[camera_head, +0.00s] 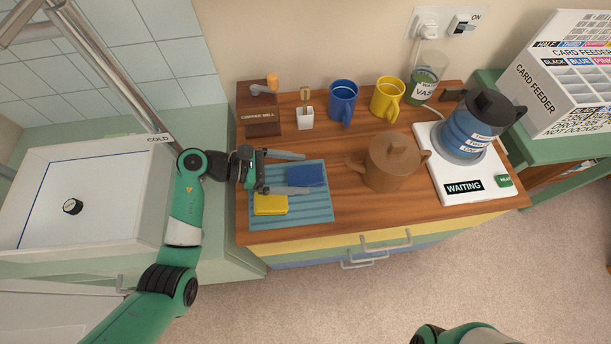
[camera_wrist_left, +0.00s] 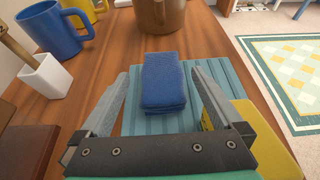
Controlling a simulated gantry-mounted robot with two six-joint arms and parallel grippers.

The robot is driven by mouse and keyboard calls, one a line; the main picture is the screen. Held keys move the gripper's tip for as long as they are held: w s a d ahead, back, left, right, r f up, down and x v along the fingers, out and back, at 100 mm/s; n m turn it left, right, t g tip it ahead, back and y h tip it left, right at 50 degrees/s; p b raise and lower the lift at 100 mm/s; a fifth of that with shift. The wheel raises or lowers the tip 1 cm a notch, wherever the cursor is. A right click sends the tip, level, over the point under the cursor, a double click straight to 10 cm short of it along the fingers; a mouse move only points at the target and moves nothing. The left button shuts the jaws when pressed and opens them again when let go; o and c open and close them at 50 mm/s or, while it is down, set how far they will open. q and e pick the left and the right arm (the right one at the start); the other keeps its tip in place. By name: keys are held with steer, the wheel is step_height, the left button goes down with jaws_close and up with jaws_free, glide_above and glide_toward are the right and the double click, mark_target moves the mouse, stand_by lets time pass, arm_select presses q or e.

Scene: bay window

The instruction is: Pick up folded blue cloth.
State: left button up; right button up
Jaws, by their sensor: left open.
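The folded blue cloth (camera_head: 305,175) lies on the ridged light-blue mat (camera_head: 303,213) on the wooden counter. In the left wrist view the cloth (camera_wrist_left: 163,84) sits between and ahead of the fingers. My left gripper (camera_head: 297,173) is open and empty, with one finger at each side of the cloth's near end in the head view. I cannot tell whether the fingers touch the cloth. Of my right arm, only a green part shows at the bottom edge of the head view; its gripper is out of sight.
A yellow sponge-like block (camera_head: 270,204) lies on the mat close beside the cloth. A brown lidded pot (camera_head: 391,161) stands to the right. Behind are a white holder (camera_head: 305,118), a blue mug (camera_head: 342,102) and a yellow mug (camera_head: 387,98). A sink (camera_head: 100,190) is at left.

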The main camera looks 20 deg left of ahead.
mark_target(295, 174)
arm_select(q)
steer(key=shift+s+f, duration=0.1)
steer(key=shift+f, duration=0.1)
steer(key=c, duration=1.3)
steer(key=shift+o, duration=0.2)
steer(key=shift+r+p, duration=0.4)
steer(key=shift+r, duration=0.05)
step_height(295, 174, up, 3)
steer(key=shift+a+f+p, duration=0.1)
steer(key=shift+p, duration=1)
steer(key=s+r+p, duration=0.2)
steer(key=s+r, duration=0.1)
steer(key=s, duration=0.1)
steer(key=s+a+r+p, duration=0.1)
steer(key=s+r+p, duration=0.2)
steer(key=s, duration=0.2)
steer(key=s+r+p, duration=0.3)
steer(key=s, duration=0.2)
steer(key=shift+a+r, duration=0.25)
steer(key=shift+a, duration=0.15)
steer(key=shift+r, duration=0.1)
